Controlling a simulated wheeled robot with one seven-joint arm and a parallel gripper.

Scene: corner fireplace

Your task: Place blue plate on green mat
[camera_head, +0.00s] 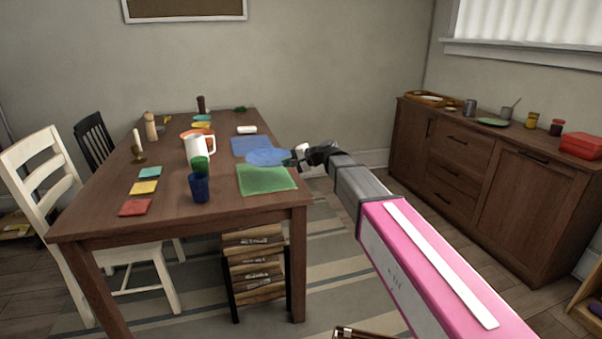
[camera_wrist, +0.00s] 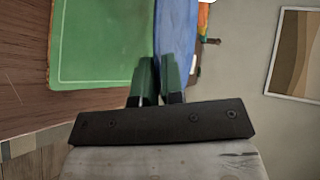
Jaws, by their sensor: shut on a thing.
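The blue plate (camera_head: 266,158) is held by its right edge in my gripper (camera_head: 293,160), which is shut on it. The plate appears to be above the table, near the gap between the blue mat and the green mat. The green mat (camera_head: 266,181) lies flat near the table's right front edge, bare on top. In the wrist view, the fingers of my gripper (camera_wrist: 157,82) pinch the blue plate (camera_wrist: 176,35), seen nearly edge-on. The green mat (camera_wrist: 98,45) shows to the left of it.
A blue mat (camera_head: 249,143) lies behind the plate. A dark blue cup (camera_head: 199,188), a green cup (camera_head: 200,164) and a white pitcher (camera_head: 196,148) stand left of the green mat. Colored coasters (camera_head: 143,187) lie farther left. A sideboard (camera_head: 470,175) stands at right.

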